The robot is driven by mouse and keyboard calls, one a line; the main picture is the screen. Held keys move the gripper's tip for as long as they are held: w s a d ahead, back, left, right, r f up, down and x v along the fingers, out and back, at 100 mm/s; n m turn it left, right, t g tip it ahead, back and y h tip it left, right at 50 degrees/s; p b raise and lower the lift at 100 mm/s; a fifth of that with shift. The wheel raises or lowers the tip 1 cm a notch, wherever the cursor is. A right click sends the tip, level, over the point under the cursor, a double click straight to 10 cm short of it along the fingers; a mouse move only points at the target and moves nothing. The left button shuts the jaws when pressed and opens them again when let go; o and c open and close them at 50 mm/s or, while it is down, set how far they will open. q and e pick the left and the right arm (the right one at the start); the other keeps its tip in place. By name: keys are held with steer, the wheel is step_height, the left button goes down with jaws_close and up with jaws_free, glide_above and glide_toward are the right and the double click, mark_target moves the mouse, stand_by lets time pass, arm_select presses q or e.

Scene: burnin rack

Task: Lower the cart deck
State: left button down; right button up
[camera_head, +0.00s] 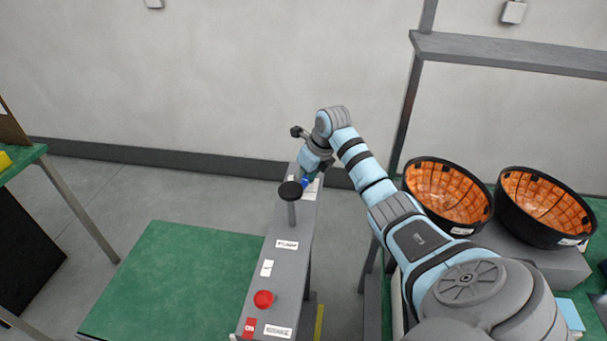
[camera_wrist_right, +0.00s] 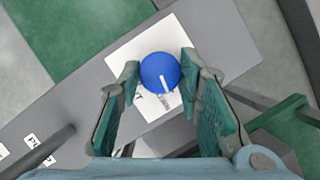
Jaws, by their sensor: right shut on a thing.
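A blue dial knob with a white pointer line (camera_wrist_right: 160,73) sits on a white label at the far end of a narrow grey console (camera_head: 262,285). My right gripper (camera_wrist_right: 158,66) points down over it, with a green-padded finger on each side, shut on the knob. In the head view the knob (camera_head: 306,183) shows only as a small blue patch under my right gripper (camera_head: 308,178). A flat green deck (camera_head: 170,280), seemingly the cart deck, lies low to the left of the console. My left gripper is not in view.
A black-topped lever (camera_head: 290,191) stands on the console close to my right gripper. A red button (camera_head: 264,299) is nearer. Two black bowls with orange insides (camera_head: 447,192) (camera_head: 545,203) stand at right. A green-topped table (camera_head: 22,164) is at left.

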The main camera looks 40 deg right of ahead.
steer(key=shift+a+r+m+h+p, duration=0.15)
steer(key=shift+m+h+p, duration=0.25)
steer(key=shift+m+p, duration=0.65)
steer(key=m+h, duration=0.1)
steer(key=m, duration=0.1)
steer(key=shift+w+m+p, duration=0.1)
steer(key=shift+m+p, duration=0.2)
steer(key=shift+m, duration=0.65)
steer(key=shift+m+g+h+b, duration=0.3)
steer(key=shift+m+h+b, duration=0.1)
steer(key=shift+m, duration=0.1)
steer(key=o, duration=0.9)
steer(key=shift+o, duration=1.2)
steer(key=shift+w, duration=0.1)
